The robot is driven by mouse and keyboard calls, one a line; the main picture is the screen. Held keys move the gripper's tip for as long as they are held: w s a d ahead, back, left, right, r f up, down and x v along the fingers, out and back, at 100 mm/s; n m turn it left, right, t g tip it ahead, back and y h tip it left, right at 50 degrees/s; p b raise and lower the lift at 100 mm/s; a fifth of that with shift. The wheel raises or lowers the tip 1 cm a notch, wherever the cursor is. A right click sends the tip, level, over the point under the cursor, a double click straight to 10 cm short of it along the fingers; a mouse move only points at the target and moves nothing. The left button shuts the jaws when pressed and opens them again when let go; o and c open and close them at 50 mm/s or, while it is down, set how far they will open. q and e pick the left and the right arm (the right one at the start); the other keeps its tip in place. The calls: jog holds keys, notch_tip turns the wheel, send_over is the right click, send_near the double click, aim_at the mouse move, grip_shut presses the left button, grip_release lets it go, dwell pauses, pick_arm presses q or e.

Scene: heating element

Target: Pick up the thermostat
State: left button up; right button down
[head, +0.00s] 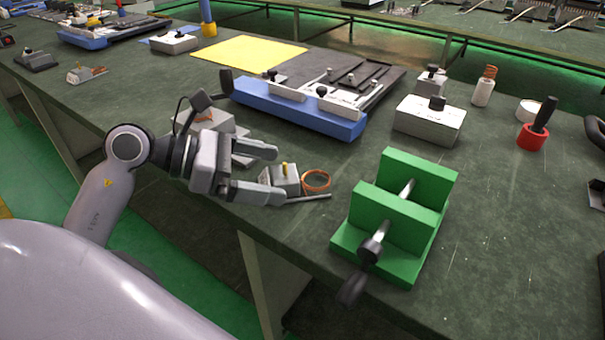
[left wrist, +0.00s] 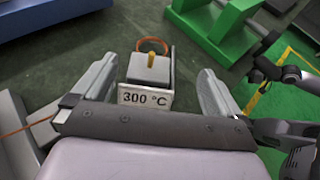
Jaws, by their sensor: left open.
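The thermostat (head: 284,177) is a small grey box with a yellow knob and an orange coiled wire behind it. It rests on the dark green bench near the front edge. In the left wrist view the thermostat (left wrist: 149,68) carries a "300 °C" label facing my wrist. A thin metal rod lies along its side. My left gripper (head: 277,174) is open, low over the bench, with one finger on each side of the thermostat. In the left wrist view the gripper (left wrist: 158,70) shows gaps beside the box.
A green vise (head: 390,235) stands just right of the thermostat. A blue-edged fixture (head: 300,115) is behind it. A white box (head: 429,120) and a red holder (head: 533,137) stand at the back right. A grey block sits behind my left gripper. The bench's right side has free room.

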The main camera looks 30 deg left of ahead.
aim_at(297, 176)
pick_arm(q)
jog(key=shift+w+p+x, duration=0.2)
jog(key=shift+p+x, duration=0.15)
jog(key=shift+x, duration=2.65)
jog(key=shift+a+r, duration=0.1)
jog(key=shift+a, duration=0.05)
jog(key=c, duration=1.3)
